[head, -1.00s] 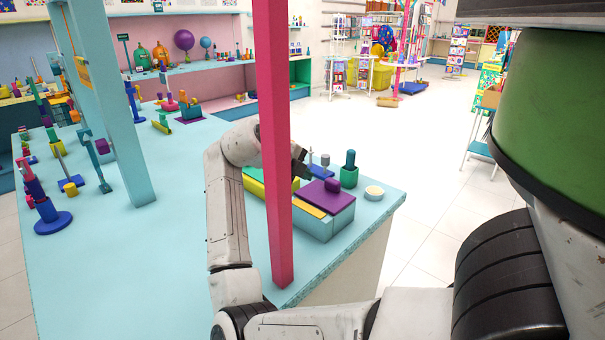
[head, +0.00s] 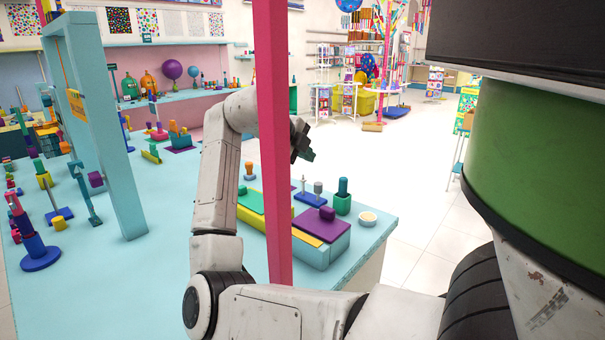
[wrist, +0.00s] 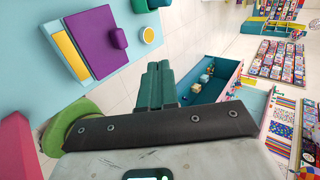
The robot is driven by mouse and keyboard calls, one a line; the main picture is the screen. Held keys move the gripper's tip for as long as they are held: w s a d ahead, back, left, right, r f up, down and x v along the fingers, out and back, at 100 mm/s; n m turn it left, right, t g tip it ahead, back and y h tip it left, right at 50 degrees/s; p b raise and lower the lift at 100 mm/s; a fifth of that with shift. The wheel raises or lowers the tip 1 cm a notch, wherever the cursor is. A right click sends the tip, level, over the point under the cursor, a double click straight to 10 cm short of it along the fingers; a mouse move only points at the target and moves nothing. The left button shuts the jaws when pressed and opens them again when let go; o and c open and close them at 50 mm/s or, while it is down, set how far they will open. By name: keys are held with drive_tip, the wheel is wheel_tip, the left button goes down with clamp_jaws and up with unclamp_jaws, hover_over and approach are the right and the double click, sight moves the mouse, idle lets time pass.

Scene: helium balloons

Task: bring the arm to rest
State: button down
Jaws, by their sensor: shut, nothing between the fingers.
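My gripper (head: 303,148) is in the head view, just right of the pink post and raised above the light blue table (head: 160,270). Part of my arm behind it is hidden by the post. In the wrist view my gripper's fingers (wrist: 158,66) are side by side, shut, with nothing between them. They point past the table's edge, with the floor below.
The pink post (head: 271,180) stands close in front of my arm. A blue box with a purple top (head: 314,223), a green block (head: 343,199) and a small bowl (head: 368,219) sit at the table's right end. A light blue frame (head: 108,150) rises at left.

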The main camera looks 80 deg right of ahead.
drive_tip(key=shift+s+d+r, duration=0.1)
drive_tip(key=shift+r, duration=0.45)
